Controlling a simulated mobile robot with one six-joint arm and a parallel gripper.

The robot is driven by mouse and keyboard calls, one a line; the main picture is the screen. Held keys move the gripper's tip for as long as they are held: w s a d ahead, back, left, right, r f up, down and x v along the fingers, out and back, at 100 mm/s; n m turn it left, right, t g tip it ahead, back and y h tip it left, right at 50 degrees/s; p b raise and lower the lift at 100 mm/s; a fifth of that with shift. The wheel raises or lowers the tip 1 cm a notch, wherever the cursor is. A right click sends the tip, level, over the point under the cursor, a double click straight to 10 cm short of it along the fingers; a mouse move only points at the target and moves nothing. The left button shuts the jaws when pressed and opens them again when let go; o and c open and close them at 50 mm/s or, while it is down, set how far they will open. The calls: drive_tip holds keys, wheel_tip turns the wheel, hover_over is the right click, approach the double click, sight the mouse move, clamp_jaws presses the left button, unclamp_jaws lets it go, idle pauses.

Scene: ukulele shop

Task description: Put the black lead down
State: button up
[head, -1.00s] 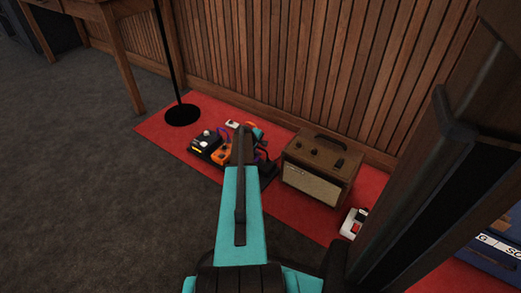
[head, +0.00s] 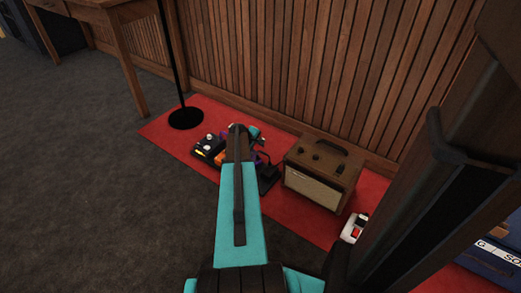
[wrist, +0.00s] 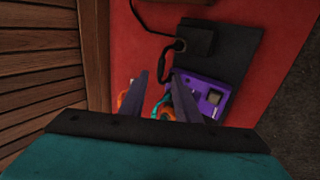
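The black lead (wrist: 164,64) shows in the wrist view as a dark curved cord with a thick section, running from a black box-shaped pedal (wrist: 198,40) down toward my fingertips. My gripper (wrist: 161,76) has its two fingers apart, with a clear gap between them. The lead's lower end lies close to the right fingertip; I cannot tell whether they touch. In the head view my gripper (head: 241,128) is over the pedals, and my arm hides much of what is under it. The dark lead (head: 265,158) shows just right of the arm there.
A purple pedal (wrist: 207,98) sits right of my fingers, and an orange pedal (head: 222,158) is partly behind my arm. A brown amplifier (head: 321,175) stands to the right on the red rug (head: 290,212). A black stand base (head: 186,118) and the slatted wall are close behind.

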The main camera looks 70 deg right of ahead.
drive_tip(key=v, duration=0.3)
drive_tip(key=shift+w+a+r+p, duration=0.1)
drive_tip(key=shift+a+r+p, duration=0.1)
drive_tip(key=shift+r+p, duration=0.15)
drive_tip(key=shift+f, duration=0.1)
idle(0.4)
